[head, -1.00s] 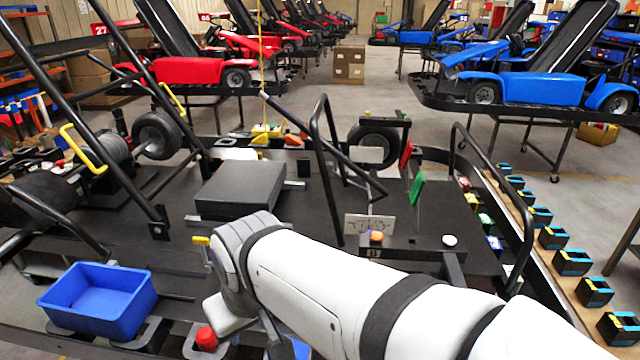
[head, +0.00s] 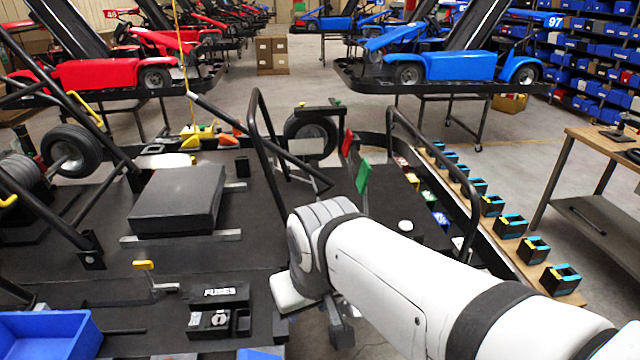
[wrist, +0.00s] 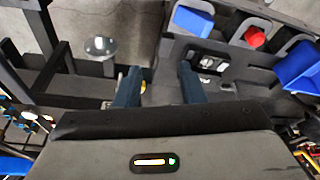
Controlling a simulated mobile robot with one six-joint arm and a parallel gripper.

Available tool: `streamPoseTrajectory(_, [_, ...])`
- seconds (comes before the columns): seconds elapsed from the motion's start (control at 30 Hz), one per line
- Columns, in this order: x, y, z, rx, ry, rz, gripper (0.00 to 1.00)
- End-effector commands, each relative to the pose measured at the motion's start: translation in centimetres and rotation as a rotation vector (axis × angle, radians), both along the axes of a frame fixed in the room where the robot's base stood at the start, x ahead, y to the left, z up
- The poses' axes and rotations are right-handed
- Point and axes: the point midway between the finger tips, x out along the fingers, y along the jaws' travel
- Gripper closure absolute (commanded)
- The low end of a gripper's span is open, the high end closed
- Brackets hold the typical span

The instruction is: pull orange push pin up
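No orange push pin shows clearly in the current views; my arm covers the part of the kart stand where an orange knob stood in the earlier head view. My gripper (wrist: 160,88) has its two dark fingers apart with nothing visible between them. A small yellow patch (wrist: 143,86) shows beside the left finger; I cannot tell what it belongs to. A red knob (wrist: 255,37) stands at the upper right of the wrist view, apart from the fingers. In the head view the gripper is low in the middle, partly behind my arm.
A fuse box (head: 219,309) lies left of my arm, with a yellow-handled lever (head: 143,266) beyond it. A blue bin (head: 45,338) is at the lower left. A black raised box (head: 178,198) and bent black bars (head: 268,150) stand behind.

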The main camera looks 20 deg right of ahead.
Motion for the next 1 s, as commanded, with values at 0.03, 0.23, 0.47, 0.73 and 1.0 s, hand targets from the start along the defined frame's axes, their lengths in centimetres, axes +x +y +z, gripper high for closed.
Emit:
streamPoseTrajectory(0.03, [0.0, 0.0, 0.0, 0.000, 0.000, 0.000, 0.64])
streamPoseTrajectory(0.23, [0.0, 0.0, 0.0, 0.000, -0.001, 0.000, 0.63])
streamPoseTrajectory(0.47, [2.3, -0.7, 1.1, -0.007, 0.031, -0.015, 0.46])
streamPoseTrajectory(0.73, [11.5, -6.0, 4.1, -0.018, 0.167, -0.029, 0.46])
streamPoseTrajectory(1.0, [18.2, -12.2, 4.5, -0.002, 0.275, -0.031, 0.46])
